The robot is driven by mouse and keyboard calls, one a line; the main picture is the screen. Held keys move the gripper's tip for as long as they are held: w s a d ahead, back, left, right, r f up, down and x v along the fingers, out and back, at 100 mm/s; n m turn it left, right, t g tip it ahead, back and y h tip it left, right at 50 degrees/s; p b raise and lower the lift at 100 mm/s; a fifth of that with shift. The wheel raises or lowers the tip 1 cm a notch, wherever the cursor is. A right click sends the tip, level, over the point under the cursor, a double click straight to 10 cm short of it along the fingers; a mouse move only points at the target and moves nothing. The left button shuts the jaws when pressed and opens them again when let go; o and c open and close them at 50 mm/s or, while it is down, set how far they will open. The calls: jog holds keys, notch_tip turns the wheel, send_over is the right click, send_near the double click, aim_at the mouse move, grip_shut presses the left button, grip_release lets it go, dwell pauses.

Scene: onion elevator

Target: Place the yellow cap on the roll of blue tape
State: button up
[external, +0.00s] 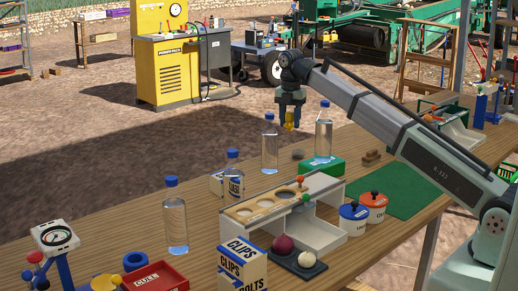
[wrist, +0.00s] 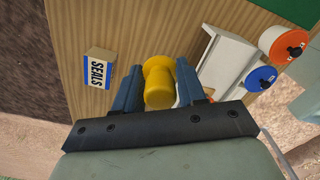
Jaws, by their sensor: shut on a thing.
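My gripper (external: 290,121) is shut on the yellow cap (external: 289,119), holding it in the air over the far part of the wooden table, between two bottles in the picture. In the wrist view the yellow cap (wrist: 158,84) sits between the two blue-grey fingers of my gripper (wrist: 157,85). A blue ring that looks like the roll of blue tape (external: 135,261) is at the near left of the table, behind the red CULL tray, far from my gripper. The tape does not show in the wrist view.
Several clear bottles with blue caps, such as one bottle (external: 176,224), stand along the table. A white sorting rack (external: 318,184), a CLIPS box (external: 240,262) and the red CULL tray (external: 157,277) occupy the near part. A SEALS box (wrist: 97,68) shows in the wrist view.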

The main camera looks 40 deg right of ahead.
jog(key=shift+w+a+r, duration=0.1)
jog(key=shift+a+r, duration=0.15)
jog(key=shift+r, duration=0.35)
jog(key=shift+w+a+r, duration=0.1)
jog(key=shift+a+r, duration=0.15)
jog(key=shift+r, duration=0.35)
jog(key=w+a+n, duration=0.2)
jog(key=w+a, duration=0.1)
jog(key=a, duration=0.9)
jog(key=n, duration=0.6)
send_over(135, 258)
jog(key=shift+s+f, duration=0.1)
jog(key=shift+f, duration=10.55)
jog(key=shift+f, duration=0.1)
